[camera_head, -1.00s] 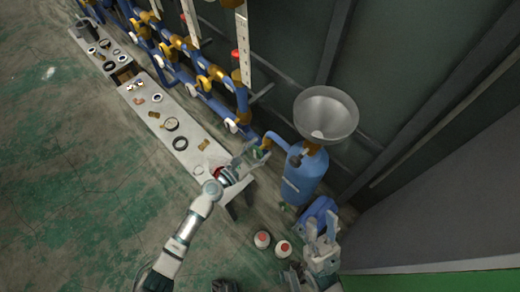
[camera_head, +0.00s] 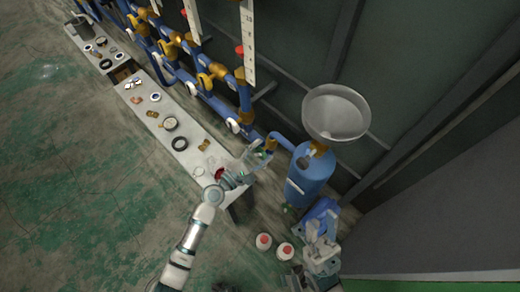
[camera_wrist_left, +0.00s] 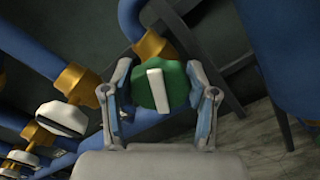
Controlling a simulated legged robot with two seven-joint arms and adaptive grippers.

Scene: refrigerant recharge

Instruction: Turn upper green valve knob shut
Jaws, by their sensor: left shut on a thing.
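The upper green valve knob (camera_wrist_left: 160,85), with a white bar across its face, sits between the two fingers of my left gripper (camera_wrist_left: 158,108) in the left wrist view. The gripper is shut on the knob's sides.
Two white bottles with red caps (camera_head: 264,241) are on the floor. A long bench (camera_head: 190,157) with rings and small parts runs left along blue pipes (camera_head: 215,103). Open floor lies at the left.

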